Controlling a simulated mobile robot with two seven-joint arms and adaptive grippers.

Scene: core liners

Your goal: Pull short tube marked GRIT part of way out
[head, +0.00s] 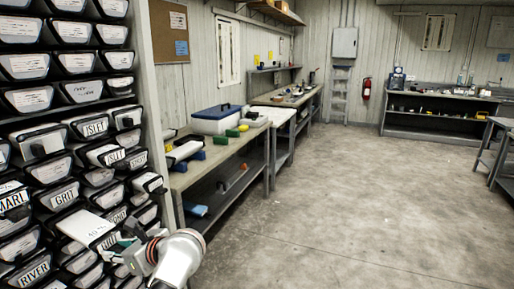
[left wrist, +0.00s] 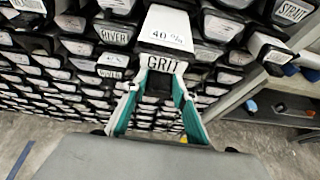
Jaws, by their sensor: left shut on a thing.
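A tube (head: 85,227) with a white top marked "40 m" sticks out of the rack at the lower left of the head view. In the left wrist view this tube (left wrist: 168,38) shows its dark-rimmed end with a white label reading GRIT. My left gripper (head: 115,243) is at the outer end of this tube, and its green-and-grey fingers (left wrist: 158,86) are shut on it from both sides. The tube's inner part is hidden in the rack. Another GRIT label (head: 64,196) shows on a tube end just above it. My right gripper is in neither view.
Tubes with labels such as RIVER (head: 34,269) and MART fill the rack closely around the held tube, and several others stick out. A bench (head: 228,150) with a blue-lidded white box (head: 216,119) stands right of the rack. The floor (head: 330,200) is clear.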

